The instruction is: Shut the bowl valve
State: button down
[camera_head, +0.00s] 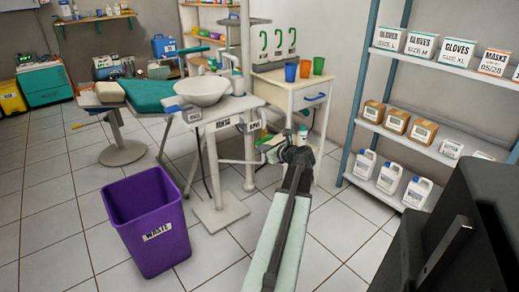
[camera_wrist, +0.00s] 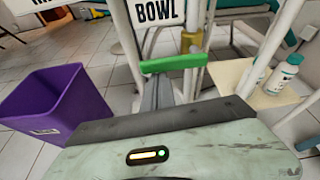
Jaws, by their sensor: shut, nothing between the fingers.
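The green valve lever (camera_wrist: 173,63) lies about level across the picture in the wrist view, under a white label reading BOWL (camera_wrist: 158,12). A brass-coloured fitting (camera_wrist: 191,41) shows just behind its right part. My gripper (camera_wrist: 158,82) is shut and empty, with its tips close below the lever; I cannot tell whether they touch it. In the head view my gripper (camera_head: 292,154) is at the lower right of the dental stand, and its dark wrist hides part of the valve area. The white bowl (camera_head: 203,90) sits on top of the stand.
A purple waste bin (camera_head: 150,222) stands on the floor to the left. A white drawer cart (camera_head: 300,98) with coloured cups is behind my gripper. Shelves (camera_head: 425,141) with boxes and jugs stand at the right. White bottles (camera_wrist: 283,74) sit right of the lever.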

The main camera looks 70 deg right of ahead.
jog(key=shift+s+d, duration=0.15)
jog(key=shift+s, duration=0.25)
notch_tip(320, 180, down, 4)
jog(key=b, duration=0.4)
jog(key=p+v, duration=0.3)
jog(key=v, duration=0.7)
jog(key=shift+d, duration=0.15)
jog(key=shift+r, duration=0.1)
